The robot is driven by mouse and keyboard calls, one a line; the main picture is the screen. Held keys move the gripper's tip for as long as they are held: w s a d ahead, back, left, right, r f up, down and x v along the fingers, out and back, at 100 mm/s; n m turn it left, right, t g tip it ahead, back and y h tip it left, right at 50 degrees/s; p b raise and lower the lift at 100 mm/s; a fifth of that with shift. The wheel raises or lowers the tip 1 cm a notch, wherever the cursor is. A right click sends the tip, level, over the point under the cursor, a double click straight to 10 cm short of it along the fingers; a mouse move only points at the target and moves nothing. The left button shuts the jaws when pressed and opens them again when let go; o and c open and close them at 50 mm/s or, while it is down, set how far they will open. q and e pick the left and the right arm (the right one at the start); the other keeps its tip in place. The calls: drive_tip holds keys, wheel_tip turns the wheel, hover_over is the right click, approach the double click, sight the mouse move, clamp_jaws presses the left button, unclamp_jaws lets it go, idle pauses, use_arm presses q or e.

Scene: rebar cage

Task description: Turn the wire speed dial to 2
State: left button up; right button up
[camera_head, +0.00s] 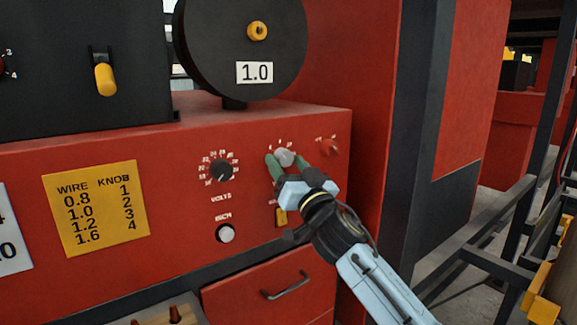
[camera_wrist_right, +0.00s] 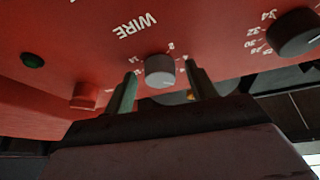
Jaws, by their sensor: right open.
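The wire speed dial (camera_head: 284,157) is a grey round knob on the red machine front, with small white numbers around it. In the right wrist view the grey knob (camera_wrist_right: 160,70) sits under the upside-down word WIRE. My right gripper (camera_head: 285,162) is open, with one green-grey finger on each side of the knob. In the right wrist view the fingers (camera_wrist_right: 163,86) flank the knob, with gaps visible on both sides. I cannot tell which number the dial points to. My left gripper is not in view.
A black VOLTS dial (camera_head: 221,170) is left of the wire dial; a red knob (camera_head: 329,147) is right. A white INCH button (camera_head: 226,233) is below. A yellow chart (camera_head: 97,208) pairs wire 1.0 with knob 2. The black spool (camera_head: 220,50) is labelled 1.0.

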drive_tip(key=c, duration=1)
drive_tip(key=shift+n, duration=0.4)
drive_tip(key=n+g+y, duration=0.1)
drive_tip(key=n, duration=0.1)
drive_tip(key=n+y+p, duration=0.1)
drive_tip(key=n+y, duration=0.1)
drive_tip(key=n, duration=0.1)
drive_tip(key=shift+w+d+g, duration=0.15)
drive_tip(key=shift+d+g, duration=0.05)
drive_tip(key=shift+g, duration=0.2)
drive_tip(key=n+g+y+p, duration=0.1)
drive_tip(key=n, duration=0.2)
drive_tip(key=n+g+y+p, duration=0.1)
drive_tip(key=n, duration=0.3)
drive_tip(key=shift+w+d+r+g, duration=0.15)
drive_tip(key=shift+d+g, duration=0.05)
drive_tip(key=shift+g, duration=0.1)
drive_tip(key=n+g+p, duration=0.1)
drive_tip(key=n, duration=0.2)
drive_tip(key=n+g+y+p, duration=0.1)
drive_tip(key=n, duration=0.2)
drive_tip(key=shift+w+d+r+g+p, duration=0.1)
drive_tip(key=shift+d+r+g+p, duration=0.05)
drive_tip(key=shift+g+p, duration=0.2)
drive_tip(key=n+g+p, duration=0.2)
drive_tip(key=n, duration=0.3)
drive_tip(key=shift+r+n+p, duration=0.1)
drive_tip(key=shift+n+p, duration=0.2)
drive_tip(key=shift+g, duration=0.25)
